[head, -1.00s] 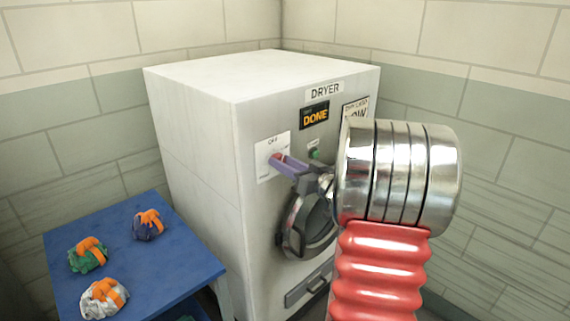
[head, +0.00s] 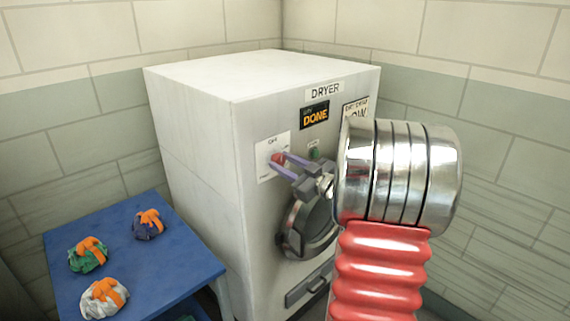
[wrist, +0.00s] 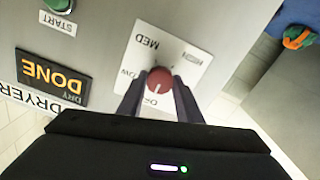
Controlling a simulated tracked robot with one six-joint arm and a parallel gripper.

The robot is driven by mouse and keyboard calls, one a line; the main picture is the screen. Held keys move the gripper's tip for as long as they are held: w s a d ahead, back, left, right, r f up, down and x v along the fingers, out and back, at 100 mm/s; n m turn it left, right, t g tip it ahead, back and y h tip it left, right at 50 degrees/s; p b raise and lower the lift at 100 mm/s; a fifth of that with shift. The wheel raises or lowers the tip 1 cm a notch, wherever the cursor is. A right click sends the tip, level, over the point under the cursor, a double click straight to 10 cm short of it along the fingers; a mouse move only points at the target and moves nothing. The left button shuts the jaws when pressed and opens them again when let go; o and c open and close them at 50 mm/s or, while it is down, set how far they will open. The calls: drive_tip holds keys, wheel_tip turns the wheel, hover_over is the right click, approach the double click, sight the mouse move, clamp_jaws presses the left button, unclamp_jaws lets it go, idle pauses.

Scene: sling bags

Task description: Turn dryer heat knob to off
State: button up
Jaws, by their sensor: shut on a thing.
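The red heat knob (head: 277,159) is on a white label plate (head: 265,173) on the dryer's front, below the DONE display. My gripper (head: 282,166) reaches it from the right and is shut on the knob. In the wrist view, the knob (wrist: 159,77) sits between the fingertips of my gripper (wrist: 158,86), one on each side. The plate (wrist: 142,60) appears upside down there, with MED and HIGH readable and the lower label partly hidden. A faint pale mark on the knob seems to point down toward that label; I cannot tell its exact setting.
The dryer (head: 195,135) stands in a wall corner. A green START button (wrist: 60,5) is beside the plate, and the round door (head: 300,232) is below. A blue table (head: 130,265) at left holds several tied bags. My arm hides part of the dryer's right side.

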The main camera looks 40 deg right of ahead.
drive_tip(key=shift+a+f, duration=0.1)
drive_tip(key=shift+f, duration=0.2)
drive_tip(key=o, duration=1)
drive_tip(key=shift+r, duration=0.2)
drive_tip(key=shift+o, duration=0.2)
drive_tip(key=shift+s, duration=0.1)
drive_tip(key=s, duration=1.3)
drive_tip(key=shift+s+d, duration=0.25)
drive_tip(key=shift+s, duration=0.05)
